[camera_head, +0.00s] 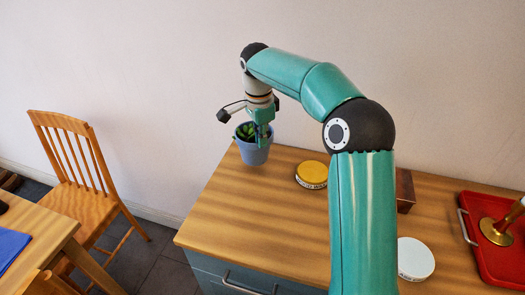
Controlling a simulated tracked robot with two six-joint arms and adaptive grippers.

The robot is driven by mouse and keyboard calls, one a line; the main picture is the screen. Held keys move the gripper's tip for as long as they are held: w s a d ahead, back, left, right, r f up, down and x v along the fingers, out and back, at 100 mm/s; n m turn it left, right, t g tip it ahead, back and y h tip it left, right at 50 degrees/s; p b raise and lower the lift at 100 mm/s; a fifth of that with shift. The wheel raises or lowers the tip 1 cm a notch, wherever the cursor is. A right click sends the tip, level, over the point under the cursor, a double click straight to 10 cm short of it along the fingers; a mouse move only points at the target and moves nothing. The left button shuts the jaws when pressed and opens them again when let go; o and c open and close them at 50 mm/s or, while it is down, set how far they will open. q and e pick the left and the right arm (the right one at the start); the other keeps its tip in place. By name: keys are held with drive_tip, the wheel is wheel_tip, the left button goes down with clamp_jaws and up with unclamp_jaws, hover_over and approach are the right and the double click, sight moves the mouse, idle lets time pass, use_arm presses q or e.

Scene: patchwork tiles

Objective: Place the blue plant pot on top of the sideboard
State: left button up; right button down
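The blue plant pot (253,155) holds a green succulent and is upright at the far left corner of the wooden sideboard top (245,205). My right gripper (262,132) points down at the pot's rim, with a teal finger against the outside of its wall. It looks shut on the rim; the far finger is mostly hidden by the near one and the plant. I cannot tell whether the pot's base touches the wood or hangs just above it. My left gripper is not in view.
A yellow-lidded tin (312,174) stands right of the pot. A white round lid (415,259), a brown block (404,190) and a red tray (488,262) with a brass-based object lie farther right. A wooden chair (85,185) and table (35,225) stand left.

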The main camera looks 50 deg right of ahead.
sight(261, 150)
drive_tip(key=shift+f, duration=1.95)
drive_tip(key=c, duration=1.8)
unclamp_jaws()
drive_tip(key=shift+f, duration=0.15)
drive_tip(key=o, duration=0.5)
drive_tip(key=shift+r, duration=0.2)
drive_tip(key=r, duration=0.4)
drive_tip(key=r+p, duration=0.1)
drive_tip(key=r, duration=0.3)
drive_tip(key=a+r, duration=0.1)
drive_tip(key=r, duration=0.2)
drive_tip(key=shift+s+r, duration=0.25)
drive_tip(key=shift+r, duration=0.15)
